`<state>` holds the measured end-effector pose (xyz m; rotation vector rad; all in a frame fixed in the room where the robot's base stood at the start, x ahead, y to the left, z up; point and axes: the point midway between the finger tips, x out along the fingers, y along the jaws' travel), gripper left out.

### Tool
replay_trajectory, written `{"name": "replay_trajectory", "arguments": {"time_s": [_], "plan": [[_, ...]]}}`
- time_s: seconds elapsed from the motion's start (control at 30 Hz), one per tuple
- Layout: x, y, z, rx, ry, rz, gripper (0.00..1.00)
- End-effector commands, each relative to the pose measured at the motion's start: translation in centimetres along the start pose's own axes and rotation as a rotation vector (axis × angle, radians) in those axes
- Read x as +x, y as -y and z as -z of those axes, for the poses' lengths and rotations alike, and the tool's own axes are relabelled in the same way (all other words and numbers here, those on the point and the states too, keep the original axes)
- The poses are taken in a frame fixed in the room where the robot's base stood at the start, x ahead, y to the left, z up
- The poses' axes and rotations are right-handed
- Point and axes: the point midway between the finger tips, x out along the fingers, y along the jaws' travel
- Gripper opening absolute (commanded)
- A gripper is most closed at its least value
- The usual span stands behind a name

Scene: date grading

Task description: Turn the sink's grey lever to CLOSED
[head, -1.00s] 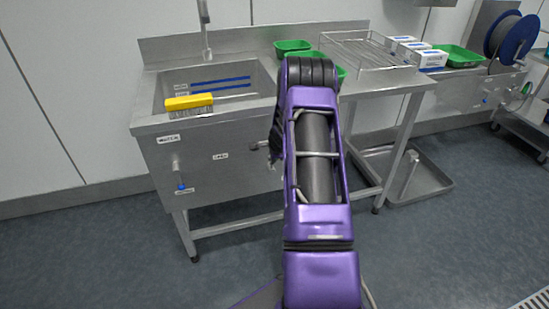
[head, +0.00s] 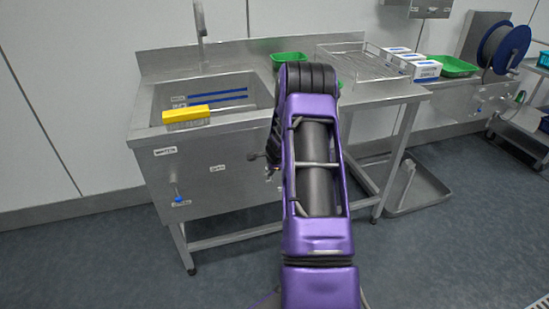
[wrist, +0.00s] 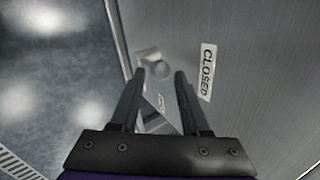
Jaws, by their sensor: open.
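The steel sink (head: 205,146) stands against the back wall. Its front panel shows in the wrist view with a white CLOSED label (wrist: 207,71). A pale grey fitting with a rounded end, seemingly the grey lever (wrist: 158,68), sits on this panel, left of that label. My gripper (wrist: 161,76) is open, its two dark fingers pointing at the panel on either side of the fitting. Nothing is visibly held, and contact cannot be told. A second label (wrist: 162,102) shows partly between the fingers. In the head view my purple arm hides most of the gripper and lever area.
A blue-tipped handle (head: 180,199) hangs below the WATER label (head: 165,151) on the panel's left. Green trays (head: 289,58) and a wire rack (head: 365,60) stand right of the basin. The floor in front is open.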

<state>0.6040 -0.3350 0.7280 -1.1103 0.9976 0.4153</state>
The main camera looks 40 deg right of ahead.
Motion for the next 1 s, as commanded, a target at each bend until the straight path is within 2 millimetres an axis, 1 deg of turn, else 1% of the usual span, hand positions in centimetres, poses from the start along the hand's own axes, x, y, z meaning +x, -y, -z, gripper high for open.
{"name": "replay_trajectory", "arguments": {"time_s": [0.03, 0.4, 0.5, 0.6, 0.7, 0.8, 1.0], "plan": [[-1.1, 0.1, 0.1, 0.001, -0.001, 0.002, 0.46], [-9.4, 0.2, 0.0, -0.001, -0.002, 0.003, 0.46], [-11.5, 0.2, 0.1, -0.001, -0.003, 0.004, 0.46], [-13.2, 0.1, 0.1, -0.001, -0.003, 0.003, 0.46], [-14.5, 0.1, 0.1, -0.001, -0.003, 0.002, 0.46], [-15.2, 0.0, 0.1, -0.001, -0.003, 0.001, 0.46], [-15.7, 0.0, 0.1, -0.001, -0.002, 0.001, 0.46]]}}
